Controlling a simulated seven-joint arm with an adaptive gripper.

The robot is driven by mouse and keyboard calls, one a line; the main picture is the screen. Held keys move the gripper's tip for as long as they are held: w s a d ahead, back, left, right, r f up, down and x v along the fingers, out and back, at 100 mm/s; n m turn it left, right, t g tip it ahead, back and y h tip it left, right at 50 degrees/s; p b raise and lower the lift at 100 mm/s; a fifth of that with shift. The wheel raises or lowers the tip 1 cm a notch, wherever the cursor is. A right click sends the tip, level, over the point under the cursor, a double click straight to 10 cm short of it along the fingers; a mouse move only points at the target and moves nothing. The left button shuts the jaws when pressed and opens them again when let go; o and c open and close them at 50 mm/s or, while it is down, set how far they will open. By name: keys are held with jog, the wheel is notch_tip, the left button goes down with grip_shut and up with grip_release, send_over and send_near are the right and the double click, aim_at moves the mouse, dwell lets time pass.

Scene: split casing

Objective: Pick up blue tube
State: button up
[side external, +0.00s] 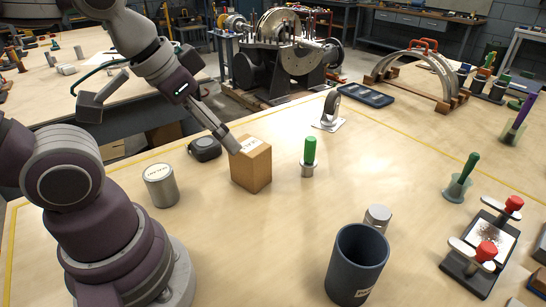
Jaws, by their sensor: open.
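The blue tube (344,278) is a dark blue-grey, wide hollow cylinder with a pale label low on its side. It stands upright on the bench at the lower middle of the side external view, with its open top showing. My gripper (163,126) is up and to the left, well apart from the tube. Its grey fingers are spread and empty. One fingertip overlaps the top of a brown box in the picture; I cannot tell whether it touches.
The brown box (252,168) and a metal can (160,188) stand left of the tube. A small metal cylinder (378,217) stands close behind it. A green-handled piece (310,152) is farther back. A red-knobbed clamp fixture (478,252) is at right. Bench between box and tube is clear.

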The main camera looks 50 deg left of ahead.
jog(key=o, duration=0.3)
jog(key=n+g, duration=0.6)
jog(key=n, duration=1.1)
send_near(354, 268)
jog(key=w+a+f, duration=0.2)
jog(key=w+f, duration=0.1)
jog(key=shift+n, duration=0.3)
jog(key=f, duration=1.1)
jog(key=shift+s+d, duration=0.1)
jog(key=shift+d, duration=0.3)
